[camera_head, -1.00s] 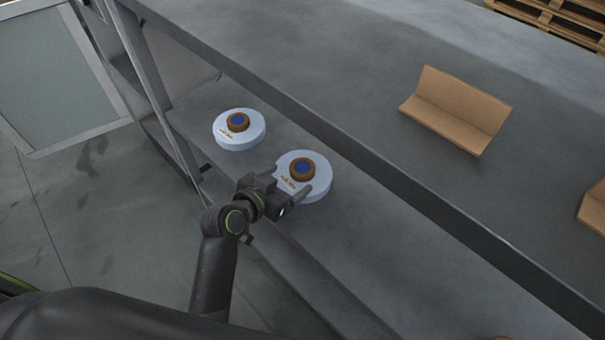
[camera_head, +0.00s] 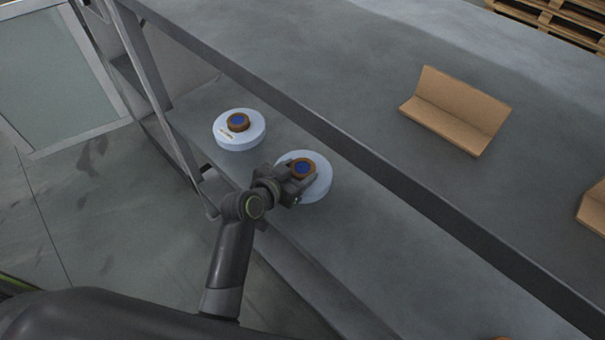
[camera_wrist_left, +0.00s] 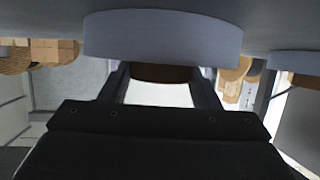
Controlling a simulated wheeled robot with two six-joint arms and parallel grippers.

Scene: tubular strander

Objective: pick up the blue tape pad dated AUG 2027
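Two pale blue round pads, each with a brown core with a blue top, sit on the lower grey shelf. The farther pad (camera_head: 238,140) shows a small printed label, too small to read. At the nearer pad (camera_head: 318,188), my left gripper (camera_head: 300,172) has its fingers on either side of the brown core, and its label is hidden. In the left wrist view the nearer pad (camera_wrist_left: 165,36) spans the top, and its core (camera_wrist_left: 165,74) fills the gap between the fingers, which look closed on it. My right gripper is out of view.
A raised grey tabletop (camera_head: 340,70) runs along behind the shelf, its edge close to the pads. An angled cardboard piece (camera_head: 452,112) stands on it, with another brown piece (camera_head: 594,208) at the right edge.

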